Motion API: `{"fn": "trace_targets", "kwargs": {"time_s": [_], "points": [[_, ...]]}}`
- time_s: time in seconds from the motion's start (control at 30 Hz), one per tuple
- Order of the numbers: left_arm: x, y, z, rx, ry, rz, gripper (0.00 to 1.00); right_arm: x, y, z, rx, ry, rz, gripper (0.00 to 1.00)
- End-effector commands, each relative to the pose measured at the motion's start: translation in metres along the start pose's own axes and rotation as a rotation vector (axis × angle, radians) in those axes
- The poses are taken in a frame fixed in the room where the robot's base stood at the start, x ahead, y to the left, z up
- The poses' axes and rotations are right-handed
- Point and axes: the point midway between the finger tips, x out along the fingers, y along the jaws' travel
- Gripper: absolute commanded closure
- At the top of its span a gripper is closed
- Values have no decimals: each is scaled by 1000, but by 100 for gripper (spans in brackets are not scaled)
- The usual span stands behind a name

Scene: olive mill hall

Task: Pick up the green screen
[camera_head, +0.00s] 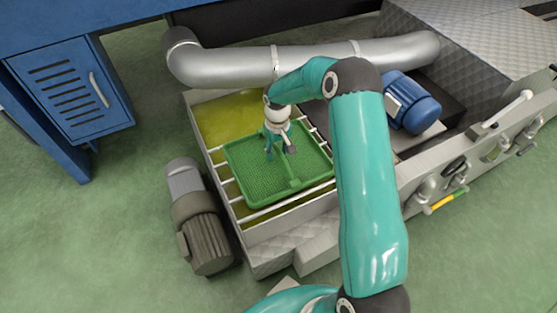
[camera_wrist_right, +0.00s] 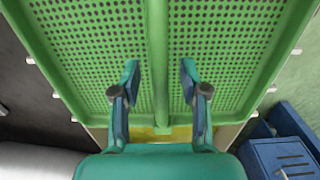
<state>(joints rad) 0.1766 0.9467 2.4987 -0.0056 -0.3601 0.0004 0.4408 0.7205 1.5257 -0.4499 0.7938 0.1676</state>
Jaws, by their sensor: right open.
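The green screen (camera_head: 250,181) is a flat, perforated tray with a raised rim and a rib along its middle. It lies on light metal bars over an open tank (camera_head: 254,236). In the right wrist view the screen (camera_wrist_right: 85,45) fills the upper part. My right gripper (camera_head: 279,153) is over the screen, pointing down. In the wrist view its open fingers (camera_wrist_right: 160,80) stand on either side of the middle rib, with gaps to it. I cannot tell how close the fingertips are to the mesh. My left gripper is not in view.
Yellow-green liquid (camera_head: 228,116) shows in the tank. A silver pipe (camera_head: 230,65) runs behind it. A grey motor (camera_head: 202,225) stands left of the tank, a blue motor (camera_head: 412,102) to the right. A blue cabinet (camera_head: 75,90) is far left. Green floor is clear at lower left.

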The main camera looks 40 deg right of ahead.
Motion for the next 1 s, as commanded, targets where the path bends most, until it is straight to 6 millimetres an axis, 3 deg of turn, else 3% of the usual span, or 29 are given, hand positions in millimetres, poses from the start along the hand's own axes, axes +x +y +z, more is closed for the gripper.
{"fn": "trace_targets", "kwargs": {"time_s": [0.03, 0.3, 0.77, 1.0], "points": [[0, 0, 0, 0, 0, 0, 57, 0, 0, 0, 0, 0, 0, 59], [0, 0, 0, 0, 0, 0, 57, -1, 0, 0, -1, 1, 0, 100], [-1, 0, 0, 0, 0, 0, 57, -5, 0, -1, 0, 4, 1, 100], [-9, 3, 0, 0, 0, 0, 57, -34, 0, -2, 0, 7, 1, 100]]}}
